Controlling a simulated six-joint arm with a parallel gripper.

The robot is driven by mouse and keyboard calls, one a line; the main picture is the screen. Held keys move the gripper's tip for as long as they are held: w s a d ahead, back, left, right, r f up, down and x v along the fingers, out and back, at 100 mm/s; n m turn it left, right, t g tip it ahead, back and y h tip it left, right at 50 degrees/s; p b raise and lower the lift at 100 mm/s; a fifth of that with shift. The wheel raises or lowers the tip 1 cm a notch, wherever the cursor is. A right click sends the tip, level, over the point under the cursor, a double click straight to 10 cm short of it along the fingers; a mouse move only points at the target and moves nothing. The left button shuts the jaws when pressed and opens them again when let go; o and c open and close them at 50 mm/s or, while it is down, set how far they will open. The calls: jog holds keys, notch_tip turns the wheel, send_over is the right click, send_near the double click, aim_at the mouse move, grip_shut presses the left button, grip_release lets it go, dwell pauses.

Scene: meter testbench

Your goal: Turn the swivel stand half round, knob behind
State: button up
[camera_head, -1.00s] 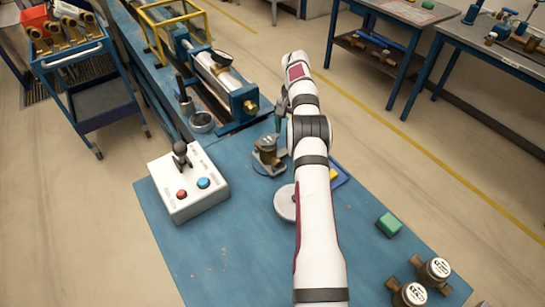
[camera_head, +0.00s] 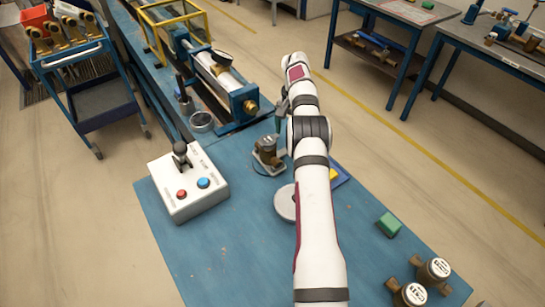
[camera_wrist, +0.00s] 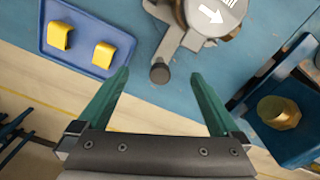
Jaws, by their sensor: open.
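The swivel stand (camera_head: 268,160) carries a brass meter on the blue bench, just left of my arm's far end. In the wrist view the stand (camera_wrist: 178,35) shows at the top, cut off by the frame edge, with a white arrow on the meter's face (camera_wrist: 215,14). A grey arm runs from the stand to a dark round knob (camera_wrist: 160,73). My gripper (camera_wrist: 160,76) is open, its green fingers apart on either side of the knob with gaps visible on both sides. In the head view my gripper (camera_head: 279,123) is small and mostly hidden by the arm.
A control box (camera_head: 188,182) with lever and buttons stands left on the bench. A pale disc (camera_head: 285,203) lies partly behind my arm. The test rig (camera_head: 240,100) stands behind.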

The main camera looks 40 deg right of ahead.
jog(key=shift+r, duration=0.1)
jog(key=shift+r, duration=2.7)
jog(key=shift+r, duration=1.15)
jog(key=shift+f, duration=2.8)
jog(key=shift+f, duration=0.15)
jog(key=shift+f, duration=1)
jog(key=c, duration=0.4)
